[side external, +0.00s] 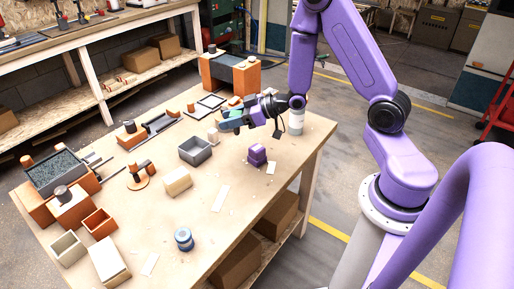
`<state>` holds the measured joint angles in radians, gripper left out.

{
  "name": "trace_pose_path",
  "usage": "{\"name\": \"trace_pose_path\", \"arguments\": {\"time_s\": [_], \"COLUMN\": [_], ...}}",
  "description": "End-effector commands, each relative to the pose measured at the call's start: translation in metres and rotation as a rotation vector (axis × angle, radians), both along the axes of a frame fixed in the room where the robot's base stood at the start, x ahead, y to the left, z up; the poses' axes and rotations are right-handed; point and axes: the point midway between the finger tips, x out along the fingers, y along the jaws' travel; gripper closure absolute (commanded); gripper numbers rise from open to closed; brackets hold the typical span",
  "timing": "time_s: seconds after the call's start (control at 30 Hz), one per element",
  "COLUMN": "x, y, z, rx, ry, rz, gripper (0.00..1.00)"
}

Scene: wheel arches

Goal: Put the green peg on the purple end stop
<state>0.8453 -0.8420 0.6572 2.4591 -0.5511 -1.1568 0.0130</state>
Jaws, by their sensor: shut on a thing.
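The purple end stop (257,155) stands upright on the workbench, right of the grey open box. My gripper (238,117) is above and to the left of it, reaching in from the right over the far part of the bench. It is shut on a small teal-green piece (229,124), which looks like the green peg. The peg is apart from the end stop. The fingertips are small and dark here, so the exact grip and the peg's tilt are hard to tell.
The workbench (215,225) has a grey open box (195,150), a cream block (178,181) and a blue can (184,239). A white cylinder (296,122) stands beneath my arm. An orange-and-dark structure (231,74) stands at the back. The front right of the bench is mostly clear.

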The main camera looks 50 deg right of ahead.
Motion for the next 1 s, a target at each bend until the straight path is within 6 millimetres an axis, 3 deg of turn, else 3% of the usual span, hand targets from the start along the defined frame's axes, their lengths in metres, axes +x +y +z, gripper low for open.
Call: {"name": "trace_pose_path", "arguments": {"time_s": [0.3, 0.57, 1.0], "x": [-0.02, -0.034, -0.036], "y": [-0.037, -0.051, -0.052], "z": [0.008, 0.009, -0.032], "rx": [0.0, 0.001, 0.003], "ry": [-0.001, 0.0, 0.002], "rz": [0.159, 0.232, 0.243], "gripper": [0.89, 0.89, 0.89]}}
